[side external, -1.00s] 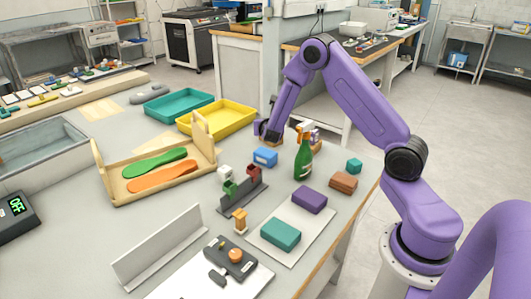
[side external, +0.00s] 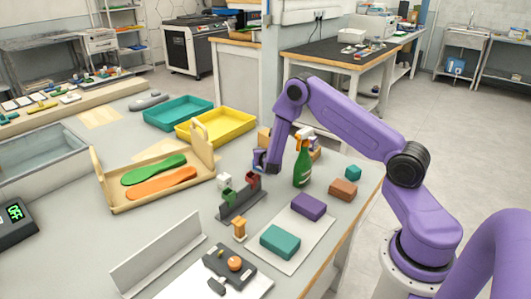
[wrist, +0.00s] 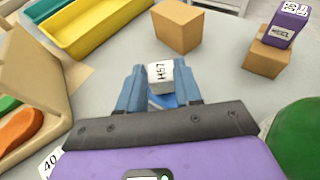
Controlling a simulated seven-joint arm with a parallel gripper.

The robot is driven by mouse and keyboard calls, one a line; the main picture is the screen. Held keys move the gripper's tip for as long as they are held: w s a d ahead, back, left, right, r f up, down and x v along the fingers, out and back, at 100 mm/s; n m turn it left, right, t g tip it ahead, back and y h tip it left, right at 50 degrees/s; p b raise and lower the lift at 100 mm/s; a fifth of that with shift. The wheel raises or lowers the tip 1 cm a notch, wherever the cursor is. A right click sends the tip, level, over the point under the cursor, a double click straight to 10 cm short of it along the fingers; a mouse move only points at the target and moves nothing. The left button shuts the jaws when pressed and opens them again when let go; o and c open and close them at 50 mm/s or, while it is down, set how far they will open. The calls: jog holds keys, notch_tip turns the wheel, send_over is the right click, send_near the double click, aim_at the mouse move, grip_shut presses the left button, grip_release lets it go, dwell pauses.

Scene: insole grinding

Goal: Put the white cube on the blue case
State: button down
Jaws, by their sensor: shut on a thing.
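The white cube (wrist: 159,73), marked with dark characters, is between the fingers of my gripper (wrist: 160,90) in the wrist view. My gripper is shut on it. A strip of the blue case (wrist: 165,101) shows just below the cube, between the fingers; most of the case is hidden. I cannot tell whether the cube touches the case. In the side external view my gripper (side external: 261,162) is low over the table, left of the green spray bottle (side external: 303,165), and hides the cube and most of the case.
A dark rack (side external: 241,203) with small coloured pieces stands in front of my gripper. A yellow tray (side external: 228,125) is behind. Beyond the gripper are a brown box (wrist: 180,26) and a purple case (wrist: 287,24) on another brown box (wrist: 267,56).

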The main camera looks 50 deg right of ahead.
jog(key=shift+f, duration=0.15)
jog(key=c, duration=0.7)
grip_release()
jog(key=shift+c, duration=0.2)
